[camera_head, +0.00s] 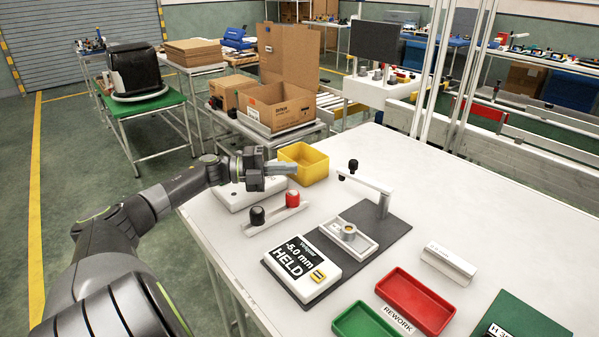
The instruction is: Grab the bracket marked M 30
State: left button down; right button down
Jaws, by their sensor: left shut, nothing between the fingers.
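I cannot make out a bracket marked M 30 in the head view. A dark piece with a label that seems to read H 35 (495,331) lies on a green mat (530,318) at the lower right, cut off by the picture edge. My left gripper (286,168) comes in from the left above the table's far left part, shut and empty. It is in front of a yellow bin (318,163), above a white box (238,196). My right gripper is not in view.
A gauge display (303,262) reading -5.0 mm HELD and a fixture stand (383,203) share a dark mat. Red (414,302) and green (365,322) trays and a white block (448,263) stand nearer. A red and a black knob are near my gripper. The table's right is clear.

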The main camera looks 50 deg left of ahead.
aim_at(350, 238)
jog(key=k, duration=1)
